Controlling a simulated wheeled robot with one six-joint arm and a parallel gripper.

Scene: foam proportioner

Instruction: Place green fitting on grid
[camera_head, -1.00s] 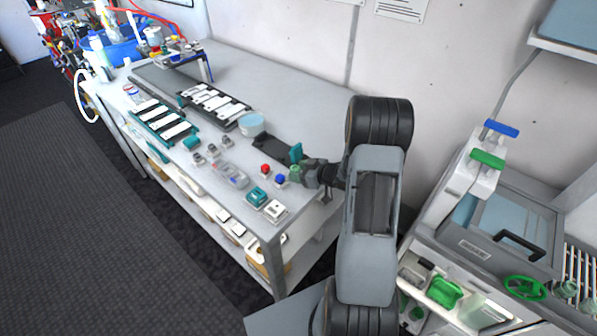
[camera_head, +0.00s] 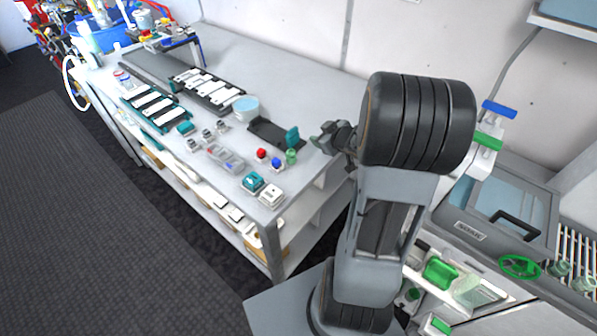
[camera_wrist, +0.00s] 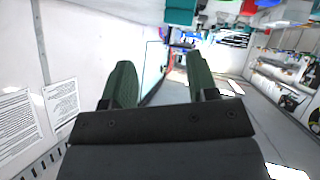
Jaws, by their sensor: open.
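A small green fitting (camera_head: 291,156) stands on the workbench near its right edge, beside a blue-topped part (camera_head: 278,163) and in front of an upright teal block (camera_head: 292,137). My gripper (camera_head: 322,138) is to the right of the fitting and apart from it. In the wrist view my gripper (camera_wrist: 163,78) shows two green fingers spread wide, with nothing between them. I cannot make out a distinct grid under the fitting; the picture is too small there. The fitting does not show clearly in the wrist view.
A red-topped part (camera_head: 261,154) stands near the blue one. Teal (camera_head: 253,182) and white (camera_head: 271,195) blocks sit at the front edge.

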